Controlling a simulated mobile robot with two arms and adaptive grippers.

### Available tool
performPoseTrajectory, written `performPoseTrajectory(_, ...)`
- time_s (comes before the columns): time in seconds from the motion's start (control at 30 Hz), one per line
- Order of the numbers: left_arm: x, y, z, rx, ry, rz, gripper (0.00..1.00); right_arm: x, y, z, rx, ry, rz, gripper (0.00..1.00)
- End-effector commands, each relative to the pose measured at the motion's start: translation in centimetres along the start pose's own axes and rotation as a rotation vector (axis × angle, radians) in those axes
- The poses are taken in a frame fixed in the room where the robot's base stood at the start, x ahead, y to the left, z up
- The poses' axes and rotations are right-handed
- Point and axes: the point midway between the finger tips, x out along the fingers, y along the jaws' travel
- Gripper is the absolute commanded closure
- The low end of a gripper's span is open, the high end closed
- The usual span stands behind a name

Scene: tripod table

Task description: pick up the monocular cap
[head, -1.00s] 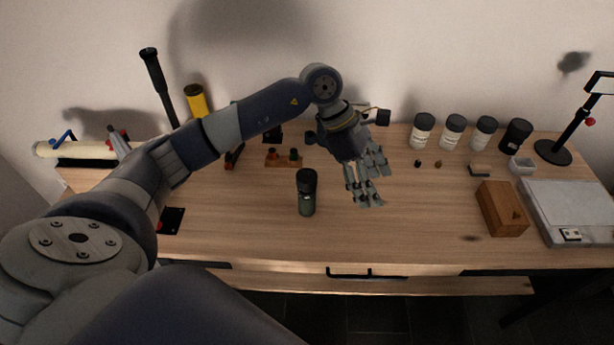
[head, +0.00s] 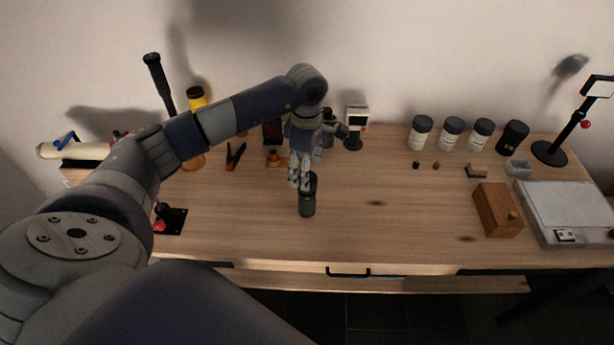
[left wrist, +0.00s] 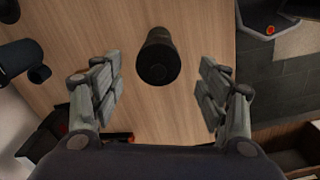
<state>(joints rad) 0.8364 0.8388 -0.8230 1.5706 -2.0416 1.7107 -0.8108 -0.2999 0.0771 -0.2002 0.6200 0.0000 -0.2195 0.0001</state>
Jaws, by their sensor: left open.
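The monocular (head: 307,206) is a dark green cylinder standing upright near the middle of the wooden table. Its black cap (head: 313,181) is at its top end, partly hidden by my fingers in the head view. My left gripper (head: 300,186) hangs fingers down just above and behind the cap. In the left wrist view, the dark round cap (left wrist: 158,66) shows between the two spread fingers of the left gripper (left wrist: 160,82), with a gap on each side. The left gripper is open and empty. My right gripper is not in view.
An orange-handled clamp (head: 235,156) and a small wooden stand (head: 273,160) are behind to the left. A joystick box (head: 172,221) is at the front left. A wooden box (head: 497,212) and several black-lidded jars are at the right. The table right of the monocular is clear.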

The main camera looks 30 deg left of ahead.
Motion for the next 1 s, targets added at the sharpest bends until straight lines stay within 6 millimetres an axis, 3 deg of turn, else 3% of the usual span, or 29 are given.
performPoseTrajectory(0.03, 0.3, 0.0, 0.1, 0.0, -0.001, -0.006, 0.32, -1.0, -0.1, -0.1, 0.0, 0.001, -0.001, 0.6)
performPoseTrajectory(0.2, 2.8, 0.1, 0.1, 0.0, -0.001, -0.004, 0.32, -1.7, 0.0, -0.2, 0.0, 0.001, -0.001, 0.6)
performPoseTrajectory(0.5, 3.5, 0.2, 0.1, 0.001, -0.001, -0.001, 0.32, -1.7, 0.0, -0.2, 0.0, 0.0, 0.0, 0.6)
performPoseTrajectory(0.7, 3.4, 0.2, 0.1, 0.001, -0.001, -0.001, 0.68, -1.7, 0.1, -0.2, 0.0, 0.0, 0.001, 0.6)
performPoseTrajectory(1.0, 3.4, 0.2, 0.1, 0.001, -0.001, -0.001, 0.69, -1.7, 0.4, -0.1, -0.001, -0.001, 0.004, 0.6)
